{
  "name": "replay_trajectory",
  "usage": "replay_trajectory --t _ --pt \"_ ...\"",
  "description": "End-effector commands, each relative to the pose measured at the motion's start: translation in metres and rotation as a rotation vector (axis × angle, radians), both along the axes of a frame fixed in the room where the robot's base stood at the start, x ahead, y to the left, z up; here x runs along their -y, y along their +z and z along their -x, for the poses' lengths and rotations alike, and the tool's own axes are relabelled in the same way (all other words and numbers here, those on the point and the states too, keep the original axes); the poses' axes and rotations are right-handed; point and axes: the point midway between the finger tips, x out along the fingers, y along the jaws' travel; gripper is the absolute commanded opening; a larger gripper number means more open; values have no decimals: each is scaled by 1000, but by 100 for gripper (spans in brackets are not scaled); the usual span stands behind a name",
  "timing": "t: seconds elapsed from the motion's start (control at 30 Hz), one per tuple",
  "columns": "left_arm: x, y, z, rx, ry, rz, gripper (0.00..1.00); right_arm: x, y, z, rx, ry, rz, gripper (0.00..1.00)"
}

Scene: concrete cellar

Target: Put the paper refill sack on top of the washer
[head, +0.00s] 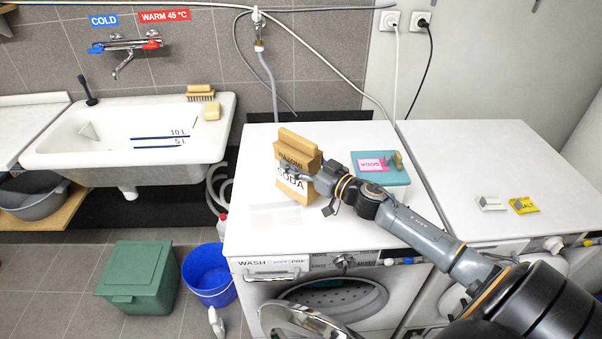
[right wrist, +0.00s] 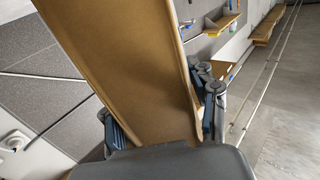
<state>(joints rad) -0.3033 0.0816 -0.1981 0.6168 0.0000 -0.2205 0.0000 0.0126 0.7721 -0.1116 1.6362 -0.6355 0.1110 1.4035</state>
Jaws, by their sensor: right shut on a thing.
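The paper refill sack (head: 294,187) is brown, with a folded top and the word SODA on its front. It is upright over the left part of the washer's (head: 259,182) white top; I cannot tell whether its base touches. My right gripper (head: 305,178) is shut on the sack, reaching it from the right. In the right wrist view the brown sack (right wrist: 140,70) fills the middle, between the fingers of the right gripper (right wrist: 165,120). My left gripper is not in view.
A teal-lidded box (head: 392,176) with a pink SODA label stands right of the sack. The washer's round door (head: 290,320) hangs open in front. A second white machine (head: 470,160) on the right bears two small packets. A blue bucket (head: 209,290) and green bin (head: 140,278) stand on the floor.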

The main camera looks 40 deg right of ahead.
Motion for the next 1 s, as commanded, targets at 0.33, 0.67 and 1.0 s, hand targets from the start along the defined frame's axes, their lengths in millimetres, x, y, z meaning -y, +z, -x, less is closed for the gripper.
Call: replay_trajectory --t 0.33,0.67,1.0 --pt "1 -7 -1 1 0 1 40 0 -40 -1 5 -2 -1 1" --pt "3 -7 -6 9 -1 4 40 0 -42 0 4 0 0 1" --pt "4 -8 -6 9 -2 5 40 0 -46 0 0 0 0 84"
